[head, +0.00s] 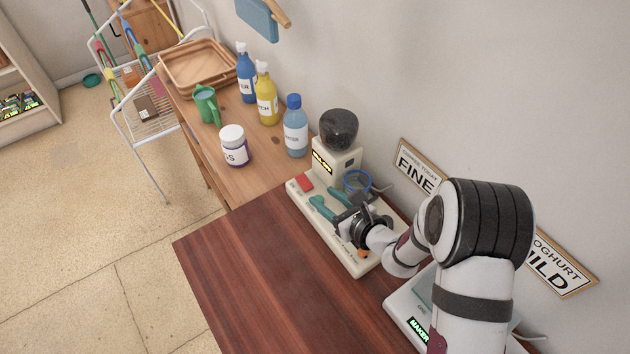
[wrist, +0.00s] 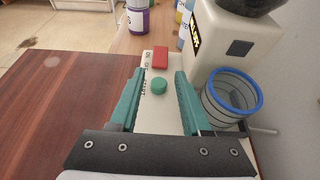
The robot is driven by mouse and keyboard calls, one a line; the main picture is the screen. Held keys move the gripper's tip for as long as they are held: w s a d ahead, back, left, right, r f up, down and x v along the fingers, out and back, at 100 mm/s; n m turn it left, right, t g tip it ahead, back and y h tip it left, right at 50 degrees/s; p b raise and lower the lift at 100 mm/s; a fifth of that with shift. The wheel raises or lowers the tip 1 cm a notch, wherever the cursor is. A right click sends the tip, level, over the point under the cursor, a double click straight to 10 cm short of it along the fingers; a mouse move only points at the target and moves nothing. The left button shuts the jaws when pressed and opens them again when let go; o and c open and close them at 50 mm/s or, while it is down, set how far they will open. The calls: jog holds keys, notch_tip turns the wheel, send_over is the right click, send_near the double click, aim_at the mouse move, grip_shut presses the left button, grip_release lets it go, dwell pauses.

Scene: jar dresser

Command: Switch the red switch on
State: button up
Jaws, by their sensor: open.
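The red switch (head: 305,183) is a small red block at the far left end of a cream machine base (head: 348,262). It also shows in the wrist view (wrist: 160,58), beyond my fingertips, beside small ON and OFF lettering. My gripper (head: 328,203) has green fingers and is open and empty above the base. In the wrist view, a round green button (wrist: 159,86) shows between the fingers of my gripper (wrist: 157,78), nearer than the switch. The fingers look apart from the switch. I cannot tell which position the switch is in.
A grinder with a dark hopper (head: 339,130) rises behind the switch, and a blue-rimmed cup (head: 357,182) stands beside my gripper. A white jar (head: 234,146) and several bottles stand on the lighter wooden dresser. The dark red tabletop (head: 240,270) in front is clear.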

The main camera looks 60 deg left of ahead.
aim_at(305, 183)
jog(key=x, duration=0.7)
jog(key=shift+a+f, duration=0.1)
grip_shut()
